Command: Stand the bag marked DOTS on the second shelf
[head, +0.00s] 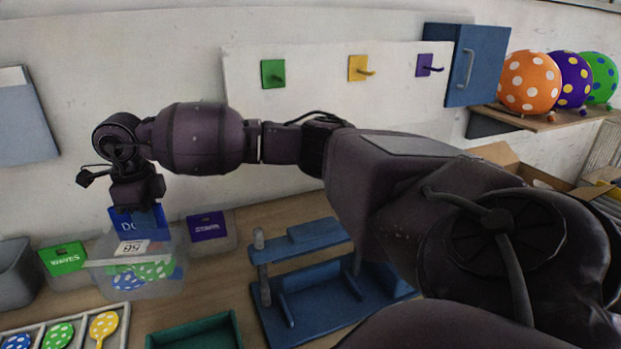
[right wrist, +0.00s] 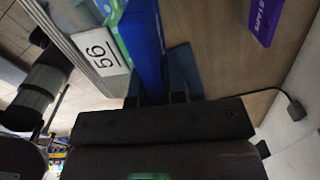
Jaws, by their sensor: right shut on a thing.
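My right gripper (head: 137,198) points down at the left of the head view, shut on the blue top of a clear bag (head: 137,222). The letters "DO" show on that top; the rest of the word is hidden. White-dotted green and blue pieces show through the clear part. In the right wrist view the blue top (right wrist: 143,45) rises from between the fingers (right wrist: 160,98). A white tag (head: 132,248) with a number is in front of the bag; the wrist view shows it on a grey strip. I cannot tell which shelf is second. My left gripper is out of view.
A green-topped bag (head: 63,259) and a purple-topped bag (head: 207,226) are on either side. A blue stand (head: 318,300), green tray (head: 195,333) and sample tray (head: 75,322) are on the table. A wall shelf (head: 545,120) with dotted balloons is at upper right.

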